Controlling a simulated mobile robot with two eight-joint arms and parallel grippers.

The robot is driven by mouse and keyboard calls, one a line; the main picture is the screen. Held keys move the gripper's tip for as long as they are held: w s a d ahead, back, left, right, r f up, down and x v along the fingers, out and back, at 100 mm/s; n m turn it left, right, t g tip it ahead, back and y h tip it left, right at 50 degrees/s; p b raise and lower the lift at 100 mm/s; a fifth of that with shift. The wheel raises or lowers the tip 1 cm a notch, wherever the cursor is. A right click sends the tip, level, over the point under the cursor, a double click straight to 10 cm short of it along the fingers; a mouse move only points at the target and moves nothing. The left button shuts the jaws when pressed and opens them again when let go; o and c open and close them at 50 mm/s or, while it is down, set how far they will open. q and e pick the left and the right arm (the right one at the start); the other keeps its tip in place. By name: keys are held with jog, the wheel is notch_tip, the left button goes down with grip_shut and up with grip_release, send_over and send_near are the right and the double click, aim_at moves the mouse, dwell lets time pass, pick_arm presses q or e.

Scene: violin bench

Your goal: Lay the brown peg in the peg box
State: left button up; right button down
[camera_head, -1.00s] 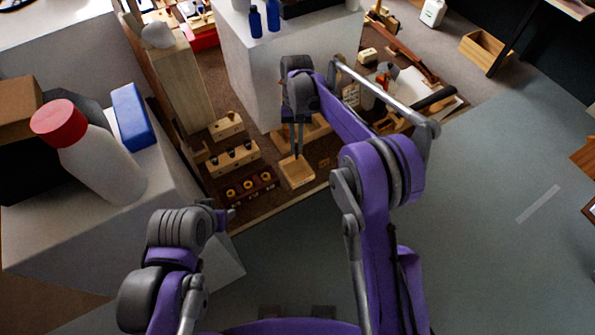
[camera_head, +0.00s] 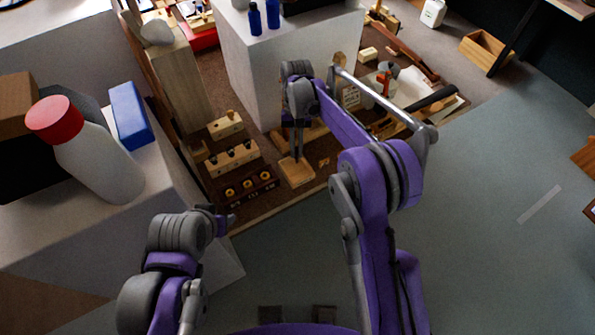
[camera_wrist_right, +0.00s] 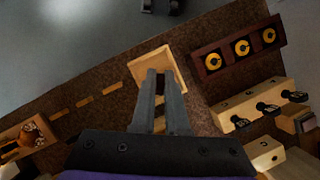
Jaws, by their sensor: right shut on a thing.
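The peg box, a small shallow pale wooden box (camera_head: 297,174), sits near the bench's front edge. It also shows beyond my fingertips in the right wrist view (camera_wrist_right: 172,62). My right gripper (camera_head: 298,154) points down just over the box, its fingers close together. In the right wrist view its fingertips (camera_wrist_right: 160,76) overlap the near side of the box. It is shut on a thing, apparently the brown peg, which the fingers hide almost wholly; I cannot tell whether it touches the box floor. My left gripper (camera_head: 226,220) is low on the left, away from the bench items, its jaws unclear.
Left of the box stand a dark rack with yellow rings (camera_head: 249,187) and a pale block with dark knobs (camera_head: 232,159). A large white block (camera_head: 250,75) rises behind. A red-capped bottle (camera_head: 98,165) stands on the left white surface. Some bench beside the box is clear.

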aim_at(297, 162)
pick_arm(q)
jog(key=shift+s+f+b, duration=0.3)
jog(key=shift+f+b, duration=0.35)
jog(key=shift+f, duration=0.25)
jog(key=shift+s+f+b, duration=0.3)
jog(key=shift+f+b, duration=0.3)
jog(key=shift+f, duration=0.25)
pick_arm(e)
jog(key=shift+f, duration=2.6)
jog(key=c, duration=0.8)
grip_release()
jog(key=shift+c, duration=0.2)
pick_arm(q)
jog(key=shift+r, duration=0.2)
pick_arm(e)
jog(key=v, duration=0.7)
jog(key=shift+r, duration=0.25)
jog(key=shift+w+r, duration=0.1)
